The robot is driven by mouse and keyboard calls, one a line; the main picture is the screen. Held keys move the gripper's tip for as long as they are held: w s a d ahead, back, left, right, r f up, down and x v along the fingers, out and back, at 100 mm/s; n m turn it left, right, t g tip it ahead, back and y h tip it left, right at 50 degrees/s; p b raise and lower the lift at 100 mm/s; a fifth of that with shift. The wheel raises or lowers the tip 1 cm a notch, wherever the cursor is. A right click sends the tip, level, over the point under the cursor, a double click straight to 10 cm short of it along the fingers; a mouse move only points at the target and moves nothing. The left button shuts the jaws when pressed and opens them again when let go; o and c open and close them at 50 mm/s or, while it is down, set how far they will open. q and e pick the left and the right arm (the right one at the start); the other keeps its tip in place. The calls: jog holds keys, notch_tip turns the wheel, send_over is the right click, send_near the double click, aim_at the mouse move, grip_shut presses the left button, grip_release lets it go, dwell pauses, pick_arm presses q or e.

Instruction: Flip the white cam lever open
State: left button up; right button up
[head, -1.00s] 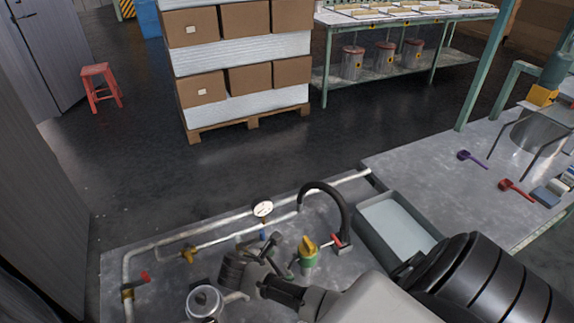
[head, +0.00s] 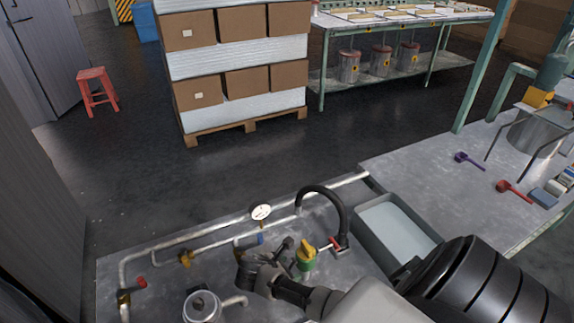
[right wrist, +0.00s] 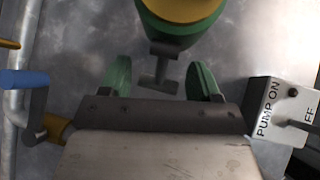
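A green fitting with a yellow top (head: 306,254) stands on the bench; it also shows at the top of the right wrist view (right wrist: 180,22). A dark grey T-shaped lever (right wrist: 164,66) sticks out from its near side. I cannot make out a clearly white lever. My right gripper (head: 287,255) is just left of the fitting. In the right wrist view its two green fingertips (right wrist: 160,78) are apart, with the T-shaped lever between them in the picture; contact cannot be told. My left gripper is not in view.
A blue-handled valve (right wrist: 26,80) is left of the gripper and a PUMP ON switch box (right wrist: 277,108) right. A gauge (head: 261,212), a black curved spout (head: 340,205), a metal pot (head: 202,305) and a sink basin (head: 397,230) crowd the bench.

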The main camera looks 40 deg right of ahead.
jog(key=shift+c, duration=0.8)
jog(key=shift+a+r+y+p, duration=0.1)
jog(key=shift+r+y+p, duration=0.2)
jog(key=shift+p, duration=0.45)
jog(key=shift+w+a+r+m+t+y+p, duration=0.15)
jog(key=shift+r+t+y+p, duration=0.4)
jog(key=shift+y+p, duration=1.05)
jog(key=shift+a+r+m+t+y+p, duration=0.45)
jog(key=shift+y+p, duration=0.65)
jog(key=shift+y, duration=0.95)
jog(key=shift+w+a+r+t+y+p, duration=0.1)
jog(key=shift+r+t+y+p, duration=0.5)
jog(key=shift+y+p, duration=1)
jog(key=shift+y+b, duration=0.3)
jog(key=shift+y, duration=0.15)
jog(key=o, duration=0.9)
